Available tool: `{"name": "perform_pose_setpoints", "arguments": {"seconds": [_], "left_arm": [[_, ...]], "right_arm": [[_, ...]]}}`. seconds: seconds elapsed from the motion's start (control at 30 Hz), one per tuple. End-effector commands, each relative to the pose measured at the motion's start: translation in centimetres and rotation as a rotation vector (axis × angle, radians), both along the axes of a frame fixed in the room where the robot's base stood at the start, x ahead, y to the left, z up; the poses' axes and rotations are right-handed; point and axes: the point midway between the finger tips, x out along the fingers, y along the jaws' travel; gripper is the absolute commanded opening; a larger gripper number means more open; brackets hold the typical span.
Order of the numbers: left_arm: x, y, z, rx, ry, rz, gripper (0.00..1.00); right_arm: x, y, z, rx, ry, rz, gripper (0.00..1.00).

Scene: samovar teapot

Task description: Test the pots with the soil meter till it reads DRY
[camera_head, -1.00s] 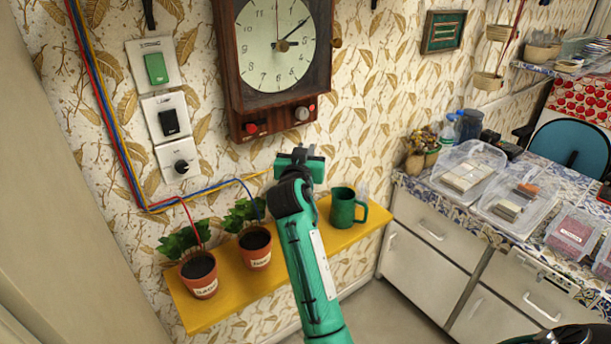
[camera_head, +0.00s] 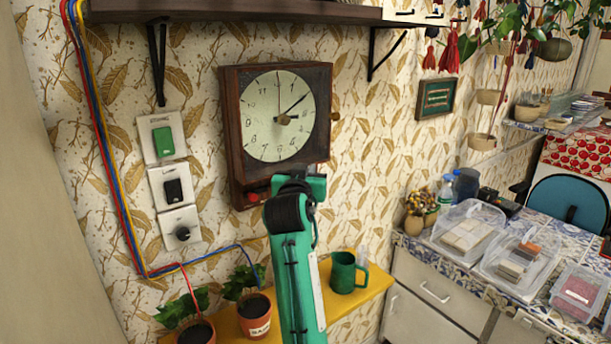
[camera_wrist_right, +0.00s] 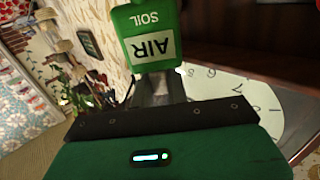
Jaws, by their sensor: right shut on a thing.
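My right gripper (camera_head: 303,184) is raised in front of the wall clock's lower edge; its fingers are mostly hidden in the head view. In the right wrist view the right gripper (camera_wrist_right: 157,92) is shut on the green soil meter (camera_wrist_right: 148,22), whose face shows "SOIL" and a white panel reading "AIR". The meter's probe does not show. Two terracotta pots with leafy plants stand on the yellow shelf: the left pot (camera_head: 197,333) has a red wire running to it, the right pot (camera_head: 255,318) a blue one. Their labels are not clearly readable. My left gripper is not in view.
The wooden clock (camera_head: 233,110) hangs close behind my right gripper. Wall switches (camera_head: 163,137) are at left. A green mug (camera_head: 343,272) stands on the yellow shelf (camera_head: 335,308) right of my arm. A brown shelf (camera_head: 230,10) is above. A counter with clear boxes (camera_head: 470,226) is at right.

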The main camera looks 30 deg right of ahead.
Motion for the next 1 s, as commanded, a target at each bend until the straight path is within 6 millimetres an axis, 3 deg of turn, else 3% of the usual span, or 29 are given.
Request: {"name": "perform_pose_setpoints", "arguments": {"seconds": [0.03,0.6,1.0], "left_arm": [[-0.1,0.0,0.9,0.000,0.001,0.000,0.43],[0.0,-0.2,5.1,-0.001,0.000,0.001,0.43],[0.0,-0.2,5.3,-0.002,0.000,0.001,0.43]], "right_arm": [[0.0,0.0,1.0,0.001,-0.001,0.000,0.00],[0.0,0.0,6.5,-0.001,-0.001,0.000,0.00],[0.0,0.0,6.8,0.000,0.000,0.000,0.00]]}}
